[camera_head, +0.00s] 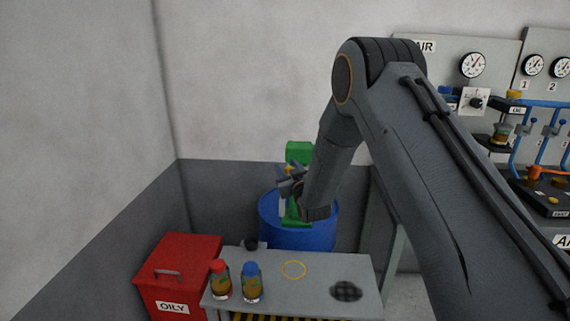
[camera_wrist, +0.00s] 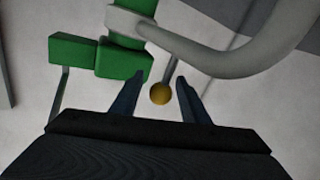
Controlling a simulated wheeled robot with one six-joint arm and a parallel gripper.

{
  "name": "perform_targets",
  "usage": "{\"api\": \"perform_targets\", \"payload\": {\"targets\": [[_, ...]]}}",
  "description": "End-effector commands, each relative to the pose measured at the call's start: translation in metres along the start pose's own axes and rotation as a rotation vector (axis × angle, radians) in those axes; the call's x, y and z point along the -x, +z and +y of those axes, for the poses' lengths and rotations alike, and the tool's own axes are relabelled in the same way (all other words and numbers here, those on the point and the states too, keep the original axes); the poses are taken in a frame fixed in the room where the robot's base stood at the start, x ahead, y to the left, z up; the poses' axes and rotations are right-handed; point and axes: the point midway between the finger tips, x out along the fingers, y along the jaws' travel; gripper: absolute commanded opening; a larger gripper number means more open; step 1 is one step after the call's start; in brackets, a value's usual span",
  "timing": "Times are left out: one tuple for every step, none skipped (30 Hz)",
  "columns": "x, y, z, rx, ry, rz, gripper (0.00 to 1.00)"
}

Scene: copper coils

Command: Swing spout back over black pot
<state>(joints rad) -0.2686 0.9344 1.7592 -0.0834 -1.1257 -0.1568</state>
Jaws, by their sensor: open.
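A green pump (camera_head: 299,152) stands on a blue drum (camera_head: 295,238) behind the bench, partly hidden by my arm. In the wrist view its green body (camera_wrist: 122,61) is at upper left. The spout, a thick grey curved pipe (camera_wrist: 215,62), runs from it to the upper right. A thin rod with a yellow ball knob (camera_wrist: 160,94) shows between my fingers. My gripper (camera_head: 287,184) is open at the pump; in the wrist view its fingertips (camera_wrist: 160,78) lie either side of the knob and rod. Contact cannot be told. A small black item (camera_head: 252,243), possibly the pot, is at the bench's back edge.
The grey bench (camera_head: 318,302) bears a red-lidded jar (camera_head: 220,281), a blue-lidded jar (camera_head: 251,284), a yellow ring mark (camera_head: 293,269) and a dark round grate (camera_head: 346,291). A red OILY bin (camera_head: 178,275) stands left. Gauge panels (camera_head: 475,75) hang at right.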

Motion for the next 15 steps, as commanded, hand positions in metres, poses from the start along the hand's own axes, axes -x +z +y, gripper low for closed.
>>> {"api": "perform_targets", "payload": {"targets": [[-0.005,0.0,-0.001,0.0,-0.001,-0.001,0.41],[-0.008,0.0,-0.001,0.0,-0.001,0.0,0.41],[-0.011,-0.001,-0.001,0.0,-0.001,0.0,0.41],[-0.013,-0.001,-0.001,0.0,-0.002,0.0,0.41],[-0.014,-0.001,-0.002,0.0,-0.002,0.0,0.41],[-0.015,0.0,-0.002,0.0,-0.002,0.0,0.41],[-0.016,0.0,-0.002,0.0,-0.002,-0.001,0.41],[-0.017,0.0,-0.002,0.0,-0.002,-0.001,0.41],[-0.017,0.0,-0.002,0.0,-0.002,-0.001,0.41],[-0.017,0.0,-0.002,0.0,-0.002,-0.001,0.41],[-0.017,0.0,-0.002,0.0,-0.002,-0.002,0.41],[-0.017,0.0,-0.002,0.0,-0.002,-0.002,0.41],[-0.017,0.0,-0.002,0.0,-0.002,-0.001,0.41],[-0.017,0.0,-0.002,0.0,-0.002,-0.001,0.41],[-0.017,0.0,-0.002,0.0,-0.002,-0.001,0.38]]}}
